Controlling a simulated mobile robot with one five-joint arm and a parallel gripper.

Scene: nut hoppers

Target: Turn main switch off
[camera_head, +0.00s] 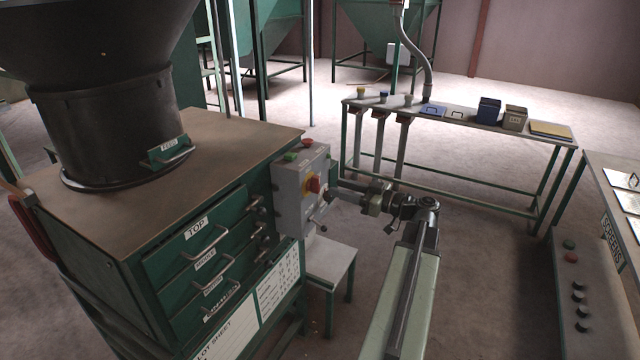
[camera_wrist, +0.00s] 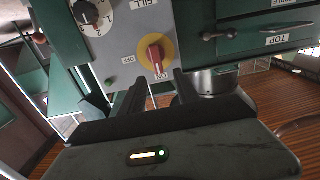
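The main switch is a red rotary knob on a yellow disc (camera_head: 313,185), on the side of a grey control box (camera_head: 290,200). In the wrist view the knob (camera_wrist: 154,55) stands along the line to the label at the disc's lower edge, which seems to read ON. An OFF label (camera_wrist: 128,60) is at the disc's left. My gripper (camera_head: 329,190) reaches the box from the right. In the wrist view its two dark fingers (camera_wrist: 158,80) are apart, just below the knob, with nothing between them. Contact with the knob is not visible.
A numbered dial (camera_wrist: 92,14) is beside the switch. Green and red buttons (camera_head: 307,142) top the box. Drawers with handles (camera_head: 205,243) are left of it, and a small stool (camera_head: 330,258) is below. A long bench (camera_head: 460,118) stands behind; the floor between is clear.

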